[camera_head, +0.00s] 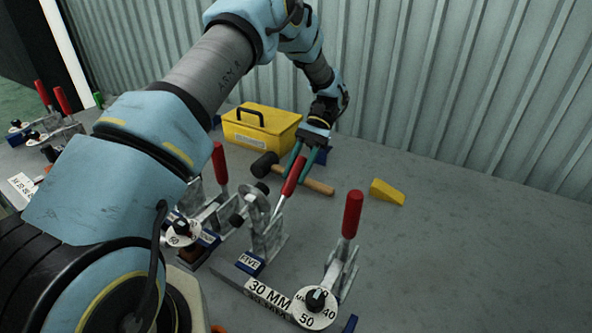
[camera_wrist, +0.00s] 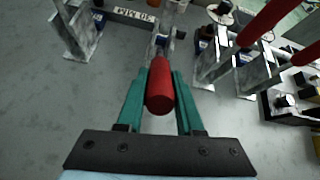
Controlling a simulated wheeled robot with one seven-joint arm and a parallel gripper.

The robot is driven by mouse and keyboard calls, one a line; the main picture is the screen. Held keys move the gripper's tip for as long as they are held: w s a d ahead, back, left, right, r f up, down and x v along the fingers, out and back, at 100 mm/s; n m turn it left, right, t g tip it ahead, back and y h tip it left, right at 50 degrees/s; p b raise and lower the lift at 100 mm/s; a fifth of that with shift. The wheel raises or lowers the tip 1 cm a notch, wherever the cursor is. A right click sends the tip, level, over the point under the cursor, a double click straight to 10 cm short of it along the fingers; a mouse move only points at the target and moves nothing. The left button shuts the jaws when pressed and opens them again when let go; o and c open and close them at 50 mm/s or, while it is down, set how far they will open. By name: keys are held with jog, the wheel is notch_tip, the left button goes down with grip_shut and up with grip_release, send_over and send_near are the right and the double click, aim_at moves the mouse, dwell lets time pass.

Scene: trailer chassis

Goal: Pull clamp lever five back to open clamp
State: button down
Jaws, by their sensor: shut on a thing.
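Clamp five (camera_head: 262,232) stands on the grey deck, with a blue label reading FIVE (camera_head: 250,263) at its foot. Its red-handled lever (camera_head: 294,175) leans back toward the wall, away from the clamp's front. My gripper (camera_head: 297,165) is shut on the red handle from above. In the wrist view the handle (camera_wrist: 160,88) lies between the two green fingers of my gripper (camera_wrist: 160,98). The metal part of the lever runs on toward the clamp, whose body shows only partly there.
A clamp with an upright red handle (camera_head: 352,213) stands to the right, beside a dial and a 30 MM bar (camera_head: 270,293). Another red-handled clamp (camera_head: 220,165) is close on the left. A mallet (camera_head: 305,182), yellow toolbox (camera_head: 262,128) and yellow wedge (camera_head: 387,191) lie behind. The right deck is clear.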

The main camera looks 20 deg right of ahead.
jog(key=c, duration=0.5)
grip_release()
jog(key=shift+f, duration=0.1)
jog(key=shift+c, duration=0.2)
jog(key=shift+w+d+b, duration=0.35)
jog(key=shift+d, duration=0.05)
jog(key=b+v, duration=0.1)
jog(key=v, duration=0.5)
jog(key=shift+r, duration=0.45)
jog(key=shift+w+d, duration=0.1)
